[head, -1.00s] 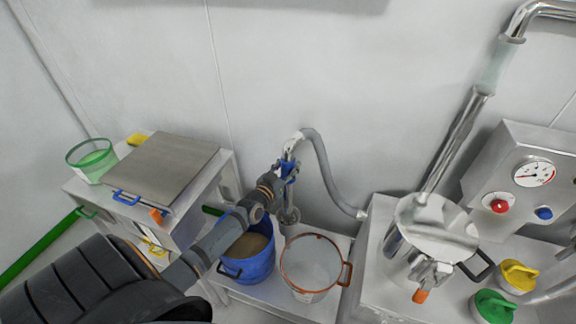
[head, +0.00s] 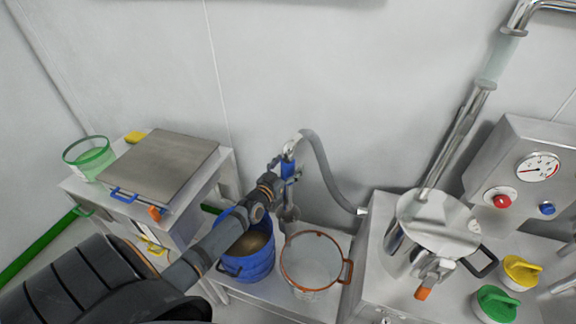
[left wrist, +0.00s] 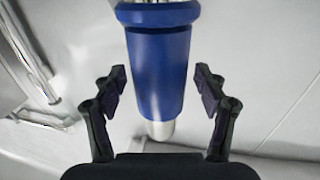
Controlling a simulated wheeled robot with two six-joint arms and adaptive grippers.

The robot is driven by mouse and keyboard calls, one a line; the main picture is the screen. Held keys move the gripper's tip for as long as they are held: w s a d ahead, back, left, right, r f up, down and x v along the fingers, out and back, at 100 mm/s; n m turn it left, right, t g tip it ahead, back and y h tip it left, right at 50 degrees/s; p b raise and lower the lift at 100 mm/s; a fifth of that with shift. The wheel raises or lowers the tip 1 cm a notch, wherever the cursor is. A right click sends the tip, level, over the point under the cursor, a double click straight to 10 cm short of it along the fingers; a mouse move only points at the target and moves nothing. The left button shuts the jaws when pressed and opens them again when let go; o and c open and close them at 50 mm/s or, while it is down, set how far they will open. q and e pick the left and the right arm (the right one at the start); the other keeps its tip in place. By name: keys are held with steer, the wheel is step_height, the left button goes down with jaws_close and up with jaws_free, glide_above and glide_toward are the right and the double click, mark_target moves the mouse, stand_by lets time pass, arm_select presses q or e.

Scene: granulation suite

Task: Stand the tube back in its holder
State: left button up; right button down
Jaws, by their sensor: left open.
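The tube has a blue grip (head: 289,169) and a grey hose (head: 326,172) that arches from its top to the steel machine at the right. It stands upright behind the two buckets. In the left wrist view its blue grip (left wrist: 160,70) stands between my open fingers, with a gap on each side. My left gripper (head: 279,172) is open at the blue grip; it also shows in the left wrist view (left wrist: 158,90). A grey foot shows at the tube's lower end; whether it sits in a holder I cannot tell. My right gripper is not in view.
A blue bucket (head: 247,266) of powder and a steel bucket with orange rim (head: 308,289) stand close below my left gripper. The steel machine (head: 376,246) with a lidded vessel is at the right. A table with a grey plate (head: 160,165) is at the left.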

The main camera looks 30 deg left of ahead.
arm_select(q)
steer(key=shift+s, duration=0.15)
steer(key=s, duration=1.1)
steer(key=shift+s+d, duration=0.35)
